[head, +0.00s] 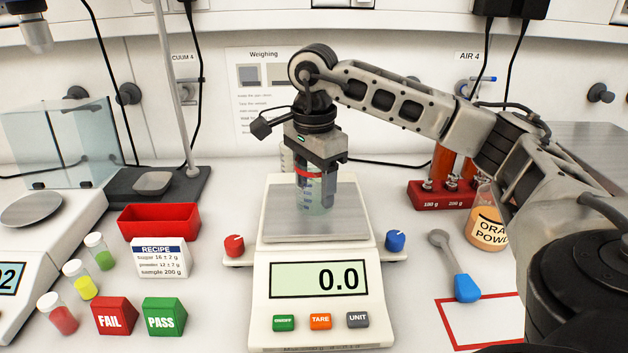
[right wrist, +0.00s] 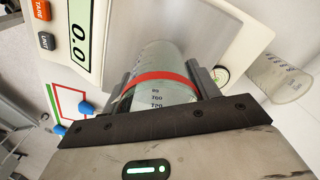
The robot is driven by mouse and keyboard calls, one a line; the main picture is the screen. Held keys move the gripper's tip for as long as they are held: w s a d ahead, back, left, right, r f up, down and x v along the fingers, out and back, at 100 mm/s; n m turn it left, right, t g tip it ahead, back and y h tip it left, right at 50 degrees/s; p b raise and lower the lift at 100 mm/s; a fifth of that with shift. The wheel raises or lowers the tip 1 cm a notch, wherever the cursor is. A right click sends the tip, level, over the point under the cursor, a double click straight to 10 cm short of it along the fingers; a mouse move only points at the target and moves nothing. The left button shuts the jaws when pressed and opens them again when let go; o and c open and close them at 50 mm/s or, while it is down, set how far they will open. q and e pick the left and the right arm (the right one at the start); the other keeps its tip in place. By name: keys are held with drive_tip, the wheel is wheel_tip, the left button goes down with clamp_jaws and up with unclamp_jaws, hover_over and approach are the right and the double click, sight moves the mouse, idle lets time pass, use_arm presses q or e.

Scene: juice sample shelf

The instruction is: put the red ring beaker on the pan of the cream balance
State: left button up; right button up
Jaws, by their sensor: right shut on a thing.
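The red ring beaker (head: 314,193) is clear glass with a red band and volume marks. My right gripper (head: 317,172) is shut on it from above and holds it upright over the pan (head: 347,222) of the cream balance (head: 264,310). The balance display reads 0.0. I cannot tell whether the beaker's base touches the pan. In the right wrist view the beaker (right wrist: 165,70) sits between the two fingers, with its red band near the fingertips. My left gripper is not in view.
Another clear beaker (right wrist: 282,78) stands behind the balance. Red (head: 234,246) and blue (head: 395,241) knobs flank it. Left are a red tray (head: 160,221), a recipe card, vials and FAIL/PASS blocks.

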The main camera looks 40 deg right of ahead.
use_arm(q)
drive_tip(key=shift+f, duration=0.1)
use_arm(e)
drive_tip(key=shift+f, duration=0.1)
drive_tip(key=shift+f, duration=0.15)
drive_tip(key=o, duration=1)
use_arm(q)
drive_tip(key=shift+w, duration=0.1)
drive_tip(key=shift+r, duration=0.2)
use_arm(e)
drive_tip(key=shift+r, duration=0.25)
wheel_tip(320, 180, up, 12)
drive_tip(key=p, duration=0.3)
drive_tip(key=shift+f, duration=0.15)
drive_tip(key=shift+r, duration=0.2)
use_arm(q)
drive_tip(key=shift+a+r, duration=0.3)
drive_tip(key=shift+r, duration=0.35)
